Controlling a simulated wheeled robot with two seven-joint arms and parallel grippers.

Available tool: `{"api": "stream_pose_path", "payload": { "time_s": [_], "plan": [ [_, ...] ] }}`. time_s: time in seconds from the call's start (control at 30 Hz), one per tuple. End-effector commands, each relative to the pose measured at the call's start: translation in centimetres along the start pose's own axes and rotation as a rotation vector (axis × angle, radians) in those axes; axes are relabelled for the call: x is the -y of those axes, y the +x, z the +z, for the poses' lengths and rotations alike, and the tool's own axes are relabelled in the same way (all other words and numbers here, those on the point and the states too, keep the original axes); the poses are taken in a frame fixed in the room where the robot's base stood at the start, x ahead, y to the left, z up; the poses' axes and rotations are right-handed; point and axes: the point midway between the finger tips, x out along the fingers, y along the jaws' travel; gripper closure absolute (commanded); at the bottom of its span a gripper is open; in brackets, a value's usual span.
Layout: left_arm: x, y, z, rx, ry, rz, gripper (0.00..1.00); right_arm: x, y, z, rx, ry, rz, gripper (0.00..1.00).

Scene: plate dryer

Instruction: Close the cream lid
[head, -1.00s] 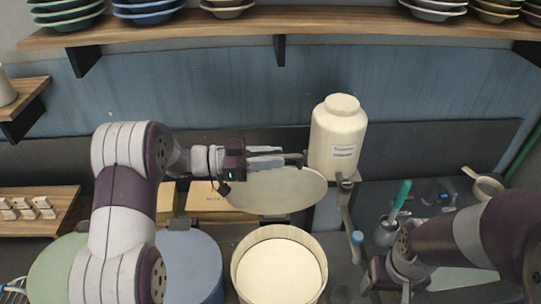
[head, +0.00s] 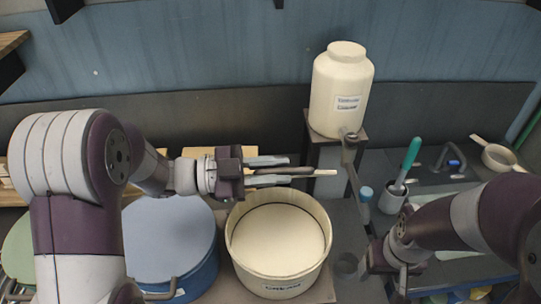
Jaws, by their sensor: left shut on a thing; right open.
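The round cream bin (head: 281,282) stands in the lower middle of the head view with its label facing front. Its top is open and its pale inside shows. The cream lid (head: 318,172) shows only as a thin strip just above the back of the bin, apparently nearly edge-on. My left gripper (head: 285,170) reaches in from the left and is shut on the lid at this strip; the exact grip is partly hidden by the fingers. My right gripper (head: 385,268) is open and empty, pointing down to the right of the bin.
A blue lidded bin (head: 172,235) stands close at the left, with a green one (head: 17,250) beyond. A cream jar (head: 340,95) stands on a raised stand behind. A cup with a green-handled brush (head: 392,200) and a sink area lie right.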

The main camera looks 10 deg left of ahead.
Motion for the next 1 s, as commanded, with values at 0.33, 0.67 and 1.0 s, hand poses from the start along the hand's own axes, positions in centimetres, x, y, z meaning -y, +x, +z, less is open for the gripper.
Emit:
{"api": "stream_pose_path", "payload": {
  "time_s": [0.33, 0.67, 1.0],
  "plan": [
    [-4.7, 0.0, 1.5, -0.001, 0.04, 0.0, 1.0, 0.0, 3.5, 0.4, -0.001, 0.0, 0.0, 0.3],
    [-5.4, 0.0, 1.6, -0.001, 0.039, 0.0, 1.0, 0.0, 3.8, 0.4, 0.0, 0.0, 0.0, 0.3],
    [-5.3, 0.0, 1.6, -0.001, 0.039, 0.0, 0.58, 0.0, 3.8, 0.4, 0.0, 0.0, 0.0, 0.3]
  ]
}}
